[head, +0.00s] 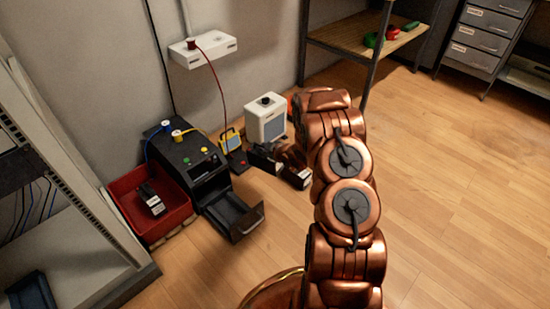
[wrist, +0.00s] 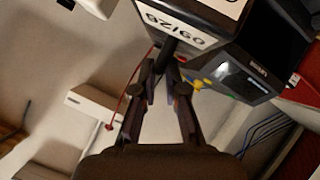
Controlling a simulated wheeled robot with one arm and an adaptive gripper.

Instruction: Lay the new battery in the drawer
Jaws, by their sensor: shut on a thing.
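My gripper (wrist: 167,80) is shut on a dark battery (wrist: 205,22) with a white date label, which hangs at the fingertips in the wrist view. In the head view my arm hides most of the gripper, and I cannot tell surely which dark block beside it is the held one. The black power unit (head: 188,150) stands by the wall, with its drawer (head: 238,214) pulled out at the floor. The drawer looks empty. The unit also shows behind the battery in the wrist view (wrist: 236,82).
A red bin (head: 125,189) left of the unit holds a black battery (head: 150,199). A yellow meter (head: 232,140), dark blocks (head: 263,158) and a white box (head: 266,122) stand to the right. A red cord hangs from the wall strip (head: 215,48). The floor in front is clear.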

